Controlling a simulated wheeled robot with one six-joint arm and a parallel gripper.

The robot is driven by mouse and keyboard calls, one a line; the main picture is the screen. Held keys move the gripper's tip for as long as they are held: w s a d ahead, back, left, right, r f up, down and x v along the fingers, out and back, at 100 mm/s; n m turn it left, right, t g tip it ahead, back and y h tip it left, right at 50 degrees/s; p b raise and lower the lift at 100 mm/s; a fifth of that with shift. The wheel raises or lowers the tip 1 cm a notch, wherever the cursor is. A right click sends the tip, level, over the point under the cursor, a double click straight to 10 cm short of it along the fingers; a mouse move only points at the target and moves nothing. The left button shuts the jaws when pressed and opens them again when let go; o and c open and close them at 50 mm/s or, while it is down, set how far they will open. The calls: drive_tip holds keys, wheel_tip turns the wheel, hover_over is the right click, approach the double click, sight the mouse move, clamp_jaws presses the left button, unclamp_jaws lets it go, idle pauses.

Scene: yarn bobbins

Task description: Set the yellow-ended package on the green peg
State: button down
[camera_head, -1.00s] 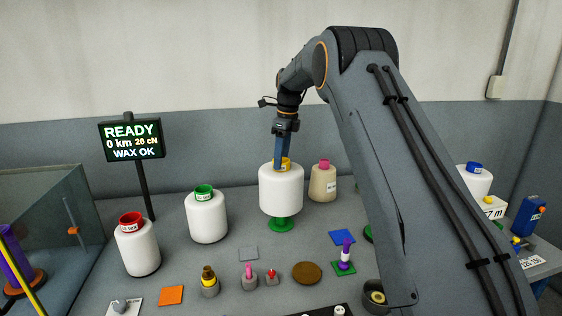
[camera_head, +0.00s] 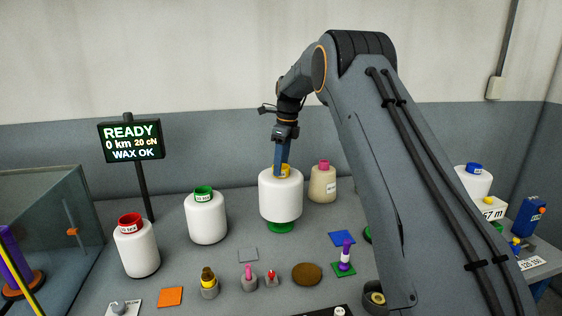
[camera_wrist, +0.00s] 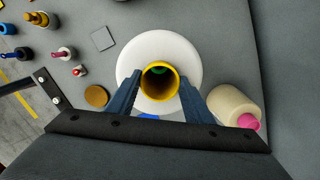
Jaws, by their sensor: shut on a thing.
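The yellow-ended package (camera_head: 281,196) is a white yarn package with a yellow tube end on top. It is upright over the green peg (camera_head: 280,227), whose round green base shows just below it. I cannot tell whether the package touches the base. My gripper (camera_head: 282,170) points down from above and is shut on the yellow tube end. In the wrist view the fingers of my gripper (camera_wrist: 160,88) stand on both sides of the yellow rim (camera_wrist: 172,74). Green shows inside the tube, and the peg's shaft is otherwise hidden by the package.
A cream package with a pink end (camera_head: 322,184) stands close at the right. White packages with a green end (camera_head: 207,217) and a red end (camera_head: 137,247) stand to the left. Small bobbins and a brown disc (camera_head: 307,273) lie in front. A display (camera_head: 131,141) reads READY.

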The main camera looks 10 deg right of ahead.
sight(281, 179)
drive_tip(key=shift+f+b, duration=0.7)
drive_tip(key=shift+f, duration=2.2)
drive_tip(key=c, duration=0.8)
unclamp_jaws()
drive_tip(key=shift+f, duration=0.2)
wheel_tip(281, 179, up, 8)
drive_tip(key=b, duration=0.2)
drive_tip(key=shift+s+d, duration=0.25)
drive_tip(key=shift+d, duration=0.15)
